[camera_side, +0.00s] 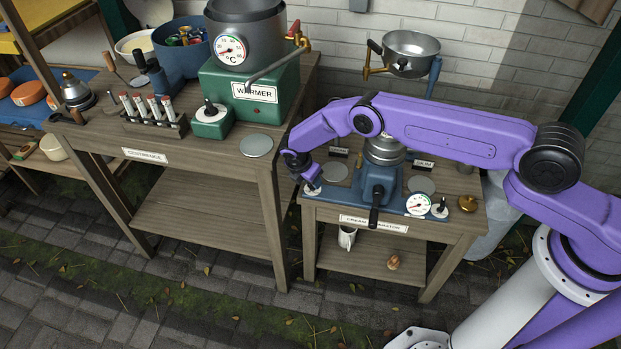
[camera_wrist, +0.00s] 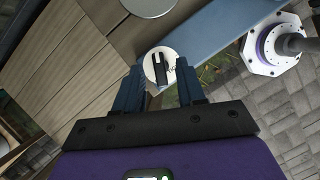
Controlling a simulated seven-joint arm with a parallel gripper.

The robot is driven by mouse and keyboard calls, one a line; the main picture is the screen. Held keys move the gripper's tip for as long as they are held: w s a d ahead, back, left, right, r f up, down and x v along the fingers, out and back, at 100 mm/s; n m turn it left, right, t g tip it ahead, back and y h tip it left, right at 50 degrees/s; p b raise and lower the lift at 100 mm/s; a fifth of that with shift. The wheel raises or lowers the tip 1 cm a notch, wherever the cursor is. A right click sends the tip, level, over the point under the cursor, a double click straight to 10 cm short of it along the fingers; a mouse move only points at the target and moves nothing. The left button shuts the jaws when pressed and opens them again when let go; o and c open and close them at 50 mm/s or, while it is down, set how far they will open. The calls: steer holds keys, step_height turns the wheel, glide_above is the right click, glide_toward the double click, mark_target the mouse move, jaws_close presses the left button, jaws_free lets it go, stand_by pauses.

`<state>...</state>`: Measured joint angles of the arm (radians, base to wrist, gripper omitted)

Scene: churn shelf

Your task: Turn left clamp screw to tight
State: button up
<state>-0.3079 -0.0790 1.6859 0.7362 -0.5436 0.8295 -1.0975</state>
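The left clamp screw is a black bar-shaped knob on a round white dial (camera_side: 312,189) at the left end of the blue separator base (camera_side: 390,198). In the wrist view the black knob (camera_wrist: 160,70) and its white disc show in the gap between my fingertips. My gripper (camera_side: 311,179) points down over this screw. In the wrist view my gripper (camera_wrist: 163,82) has its two blue fingers apart, one on each side of the knob. I cannot tell whether either finger touches it. A matching right clamp screw (camera_side: 440,209) stands at the base's right end.
The separator's dark crank handle (camera_side: 374,215) and a gauge (camera_side: 418,204) sit along the same base. A grey disc (camera_side: 334,171) lies behind the left screw. The taller bench with the green warmer (camera_side: 250,95) stands close to the left of my gripper.

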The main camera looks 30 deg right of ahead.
step_height(320, 180, up, 3)
steer(key=shift+r, duration=0.15)
steer(key=s+d+r, duration=0.3)
steer(key=s+r, duration=0.6)
steer(key=s, duration=0.4)
steer(key=shift+s+d+r, duration=0.2)
steer(key=shift+s+r, duration=0.1)
steer(key=shift+r, duration=0.05)
stand_by(0.4)
